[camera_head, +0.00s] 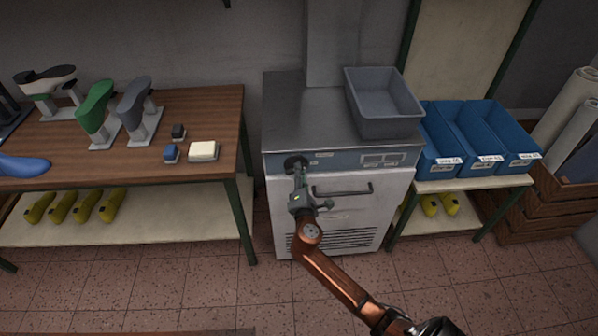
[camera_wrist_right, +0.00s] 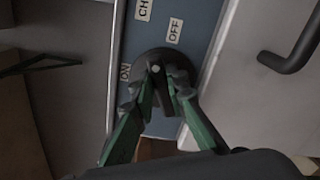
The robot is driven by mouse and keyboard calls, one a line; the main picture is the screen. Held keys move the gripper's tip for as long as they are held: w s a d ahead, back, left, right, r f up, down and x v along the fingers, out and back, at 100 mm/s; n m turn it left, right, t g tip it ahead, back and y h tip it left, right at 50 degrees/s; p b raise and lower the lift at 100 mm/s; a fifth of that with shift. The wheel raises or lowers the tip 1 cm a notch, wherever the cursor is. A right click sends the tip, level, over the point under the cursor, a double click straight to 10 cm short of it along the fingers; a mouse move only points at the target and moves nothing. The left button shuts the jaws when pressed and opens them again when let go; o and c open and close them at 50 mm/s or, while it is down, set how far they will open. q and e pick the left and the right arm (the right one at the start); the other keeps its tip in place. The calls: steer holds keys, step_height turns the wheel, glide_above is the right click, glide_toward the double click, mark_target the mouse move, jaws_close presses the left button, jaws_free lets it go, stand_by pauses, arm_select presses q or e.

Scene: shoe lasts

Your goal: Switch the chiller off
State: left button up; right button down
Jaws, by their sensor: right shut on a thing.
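The chiller (camera_head: 335,215) is a steel cabinet with a blue control strip (camera_head: 340,160) along its top front. A dark round knob (camera_head: 293,162) sits at the left end of the strip. The knob (camera_wrist_right: 151,57) also shows in the right wrist view, between an "ON" label (camera_wrist_right: 125,72) and an "OFF" label (camera_wrist_right: 175,30). My right gripper (camera_head: 297,175) reaches the knob from the front. In the wrist view the green-sided fingers (camera_wrist_right: 162,88) are closed on the knob's grip. The fingers partly hide it, so I cannot tell which label it points to. My left gripper is not in view.
A bar handle (camera_head: 342,190) crosses the chiller door, right of my gripper. A grey bin (camera_head: 385,125) stands on top. A wooden table (camera_head: 215,120) with shoe lasts is at left. Blue bins (camera_head: 482,140) stand on a rack at right. The floor in front is clear.

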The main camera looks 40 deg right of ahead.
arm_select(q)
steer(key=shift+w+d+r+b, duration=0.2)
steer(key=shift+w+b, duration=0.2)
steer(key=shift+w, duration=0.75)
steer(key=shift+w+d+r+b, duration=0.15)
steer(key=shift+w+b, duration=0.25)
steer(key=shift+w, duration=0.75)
arm_select(e)
steer(key=shift+s+d+f+m, duration=0.1)
steer(key=shift+f+m, duration=0.1)
steer(key=shift+m, duration=1.2)
steer(key=shift+f+m, duration=0.2)
steer(key=shift+m, duration=1.2)
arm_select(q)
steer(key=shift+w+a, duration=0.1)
arm_select(e)
steer(key=c, duration=1.9)
jaws_free()
steer(key=v, duration=1.2)
